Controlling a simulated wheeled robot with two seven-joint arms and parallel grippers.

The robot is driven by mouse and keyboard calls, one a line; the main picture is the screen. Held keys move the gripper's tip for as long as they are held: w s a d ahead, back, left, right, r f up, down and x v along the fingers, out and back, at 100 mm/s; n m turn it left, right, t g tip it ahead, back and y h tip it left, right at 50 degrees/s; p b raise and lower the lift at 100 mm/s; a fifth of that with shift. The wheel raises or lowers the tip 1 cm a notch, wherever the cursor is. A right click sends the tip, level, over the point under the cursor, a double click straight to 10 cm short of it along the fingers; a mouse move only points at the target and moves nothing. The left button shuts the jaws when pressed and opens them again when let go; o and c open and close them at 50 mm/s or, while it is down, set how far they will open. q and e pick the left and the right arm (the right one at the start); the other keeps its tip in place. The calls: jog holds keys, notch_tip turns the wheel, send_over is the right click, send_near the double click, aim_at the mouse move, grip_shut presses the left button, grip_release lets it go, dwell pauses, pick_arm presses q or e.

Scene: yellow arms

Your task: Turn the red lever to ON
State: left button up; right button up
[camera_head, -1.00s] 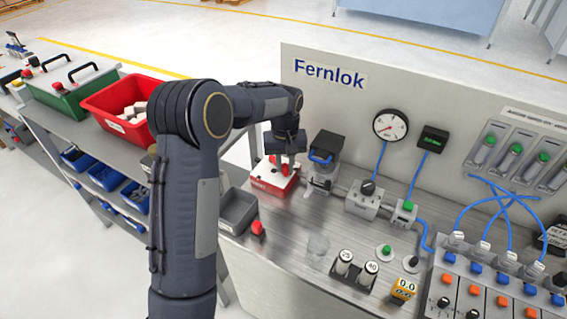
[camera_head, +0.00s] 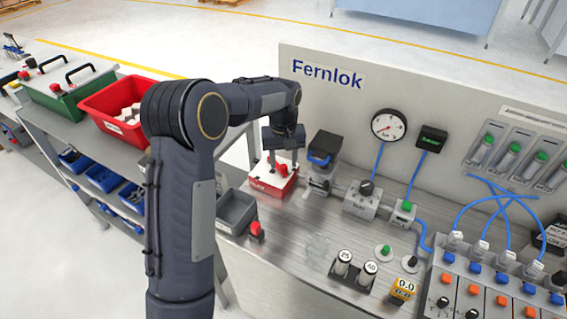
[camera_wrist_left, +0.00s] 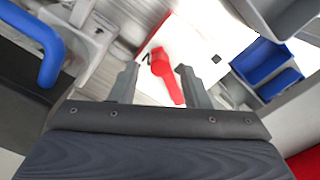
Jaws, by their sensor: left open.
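The red lever (camera_wrist_left: 163,68) stands on the white top of a red-sided box (camera_head: 266,186) at the left end of the bench. In the head view the lever (camera_head: 282,170) is partly hidden by my gripper. My left gripper (camera_wrist_left: 158,78) is open, with one finger on each side of the lever. The lever's handle lies between the fingers, apart from both as far as I can tell. In the head view my left gripper (camera_head: 283,160) is just over the box. A dark mark shows on the box's white top beside the lever. My right gripper is not in view.
A clamp-like device with a blue handle (camera_head: 320,158) stands close right of the box. A grey bin (camera_head: 236,211) and a red knob (camera_head: 256,230) are in front. A red bin (camera_head: 100,108) sits on the left bench. The panel (camera_head: 345,105) rises behind.

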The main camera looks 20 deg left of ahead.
aim_at(280, 171)
pick_arm(q)
notch_tip(280, 171, up, 6)
jog(key=shift+r, duration=0.1)
